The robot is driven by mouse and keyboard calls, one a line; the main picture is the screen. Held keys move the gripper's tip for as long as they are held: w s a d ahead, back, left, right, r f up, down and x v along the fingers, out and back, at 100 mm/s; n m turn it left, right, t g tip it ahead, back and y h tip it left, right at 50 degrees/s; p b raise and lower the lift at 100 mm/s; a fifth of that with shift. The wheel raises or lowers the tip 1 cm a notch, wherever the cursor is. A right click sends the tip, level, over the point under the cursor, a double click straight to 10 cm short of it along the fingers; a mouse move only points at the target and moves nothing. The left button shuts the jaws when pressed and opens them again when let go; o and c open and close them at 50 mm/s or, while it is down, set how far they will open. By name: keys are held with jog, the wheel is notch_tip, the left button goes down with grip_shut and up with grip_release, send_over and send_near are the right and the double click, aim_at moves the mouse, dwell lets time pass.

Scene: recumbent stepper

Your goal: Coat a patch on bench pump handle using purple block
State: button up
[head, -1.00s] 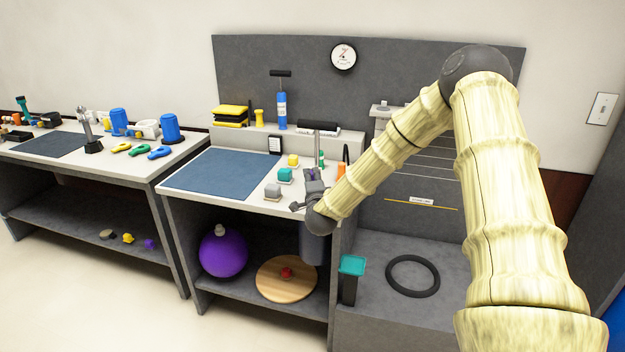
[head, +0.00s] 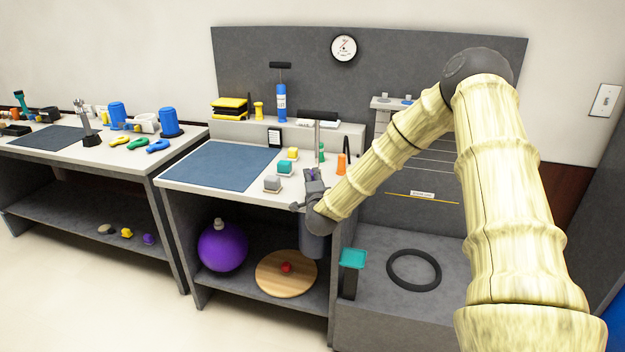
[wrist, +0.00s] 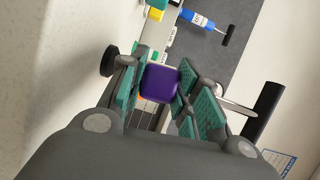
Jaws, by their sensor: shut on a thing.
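My gripper (wrist: 160,85) is shut on the purple block (wrist: 160,82), which sits between its green pads. In the head view my gripper (head: 313,178) is at the bench's front right corner and largely hides the block. A black crossbar handle (wrist: 262,110) on a silver rod is close to the right of my gripper in the wrist view, apart from the block. In the head view a black bar (head: 317,115) tops an upright rod beside the gripper. A blue pump (head: 281,103) with a black T-handle (head: 280,65) stands farther back on the raised shelf.
Grey (head: 272,183), teal (head: 285,168) and yellow (head: 292,153) blocks stand left of my gripper. An orange cone (head: 341,165) is at its right. The blue mat (head: 220,165) is clear. A purple ball (head: 222,245) and a wooden disc (head: 286,274) lie on the lower shelf.

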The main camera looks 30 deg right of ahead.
jog(key=shift+f, duration=0.15)
jog(key=shift+f+b, duration=0.65)
jog(key=shift+f, duration=0.15)
jog(key=shift+r, duration=0.1)
jog(key=s+a, duration=0.4)
jog(key=a, duration=0.1)
jog(key=shift+s+a, duration=0.15)
jog(key=shift+s, duration=0.1)
dwell(0.7)
